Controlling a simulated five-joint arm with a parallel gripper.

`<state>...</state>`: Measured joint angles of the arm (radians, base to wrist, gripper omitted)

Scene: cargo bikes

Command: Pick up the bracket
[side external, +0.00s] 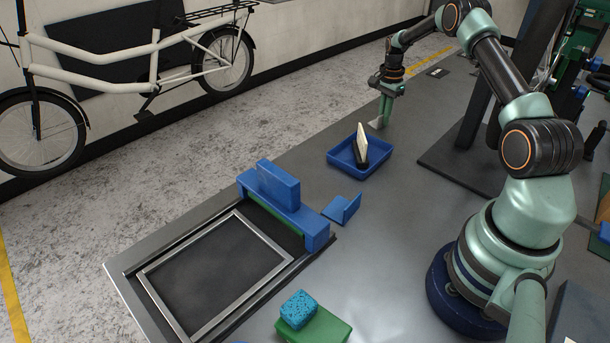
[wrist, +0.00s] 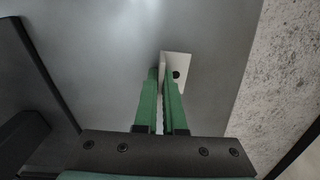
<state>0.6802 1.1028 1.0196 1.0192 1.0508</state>
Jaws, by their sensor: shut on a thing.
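The bracket (wrist: 177,68) is a small pale metal angle piece with a dark round hole in one flange. In the wrist view it sits between the tips of my green fingers, with the holed flange showing to the right. My gripper (wrist: 161,88) is shut on its upright flange, which the fingers partly hide. In the side view my gripper (side external: 384,112) points down near the far edge of the grey table, and the bracket (side external: 376,123) shows small and pale at its tips. It is at or close to the table top; I cannot tell whether it touches.
A blue tray (side external: 340,163) holding a white-and-black upright item (side external: 361,147) stands near my gripper. Further off are a blue angled piece (side external: 343,209), a blue block assembly (side external: 290,205) by a metal frame (side external: 150,270), and a blue sponge (side external: 298,309) on a green block (side external: 325,328).

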